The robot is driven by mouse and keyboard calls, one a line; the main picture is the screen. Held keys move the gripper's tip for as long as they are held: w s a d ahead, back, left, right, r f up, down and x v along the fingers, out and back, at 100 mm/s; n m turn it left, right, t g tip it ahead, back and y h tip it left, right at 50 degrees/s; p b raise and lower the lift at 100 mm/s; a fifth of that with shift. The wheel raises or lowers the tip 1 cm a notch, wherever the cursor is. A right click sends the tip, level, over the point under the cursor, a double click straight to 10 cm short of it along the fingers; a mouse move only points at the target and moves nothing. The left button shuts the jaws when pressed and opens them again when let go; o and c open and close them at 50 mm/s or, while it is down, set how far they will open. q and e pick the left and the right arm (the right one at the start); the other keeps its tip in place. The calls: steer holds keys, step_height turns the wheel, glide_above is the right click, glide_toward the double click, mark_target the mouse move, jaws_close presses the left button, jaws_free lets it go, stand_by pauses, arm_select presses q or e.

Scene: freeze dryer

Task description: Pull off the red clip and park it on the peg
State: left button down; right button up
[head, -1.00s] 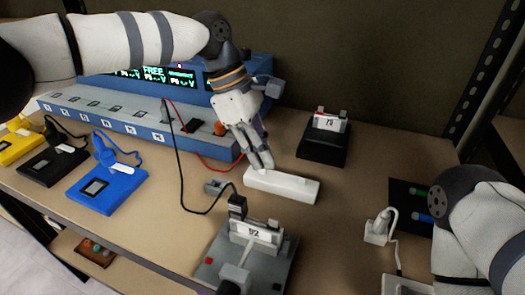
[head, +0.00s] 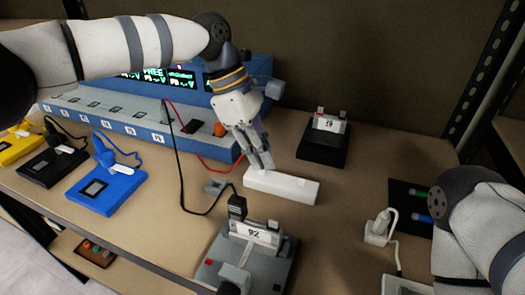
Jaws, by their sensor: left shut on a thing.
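My left gripper (head: 265,166) points down over the back left end of a white block (head: 292,188). Its fingers are closed together on something small that they mostly hide. A thin red lead (head: 213,160) runs from the blue station to the fingers, so the held thing appears to be the red clip; the clip's own shape cannot be made out. I cannot tell whether the fingertips touch the white block. I cannot make out a peg for certain. My right arm shows at the right, but its gripper is not in view.
A blue station (head: 120,125) with lit displays stands behind. A black lead (head: 184,180) loops to a grey fixture (head: 222,254) in front. A black holder (head: 322,149) stands behind right, a white plug (head: 377,229) at the right. Blue (head: 110,193) and black boxes (head: 48,168) lie left.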

arm_select(q)
steer(key=shift+f, duration=1.2)
stand_by(0.5)
steer(key=c, duration=1.5)
jaws_free()
